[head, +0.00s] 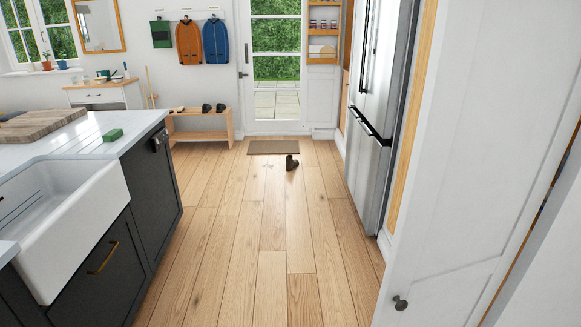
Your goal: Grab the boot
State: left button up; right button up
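A dark brown boot (291,163) stands on the wooden floor in the middle distance, at the right front edge of a brown doormat (268,147). It looks upright and apart from other objects. Neither of my grippers shows in the head view.
A wooden bench (200,134) with dark shoes stands at the back wall left of the glazed door (277,60). A counter with a white sink (70,215) lines the left; a steel fridge (370,110) and white door (470,170) line the right. The floor between (262,230) is clear.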

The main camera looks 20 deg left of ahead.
aim_at(290, 163)
jog(key=i+j+u, duration=0.5)
jog(key=i+j, duration=0.2)
jog(key=j, duration=0.15)
jog(key=i+j, duration=0.15)
jog(key=i, duration=0.3)
jog(key=i+j, duration=0.2)
jog(key=i, duration=0.25)
jog(key=i+j+u, duration=0.1)
jog(key=i, duration=0.35)
jog(key=i+j, duration=0.2)
jog(key=i, duration=2)
jog(key=i+z, duration=0.2)
jog(key=i, duration=0.7)
jog(key=i+j+z, duration=0.2)
jog(key=i, duration=0.65)
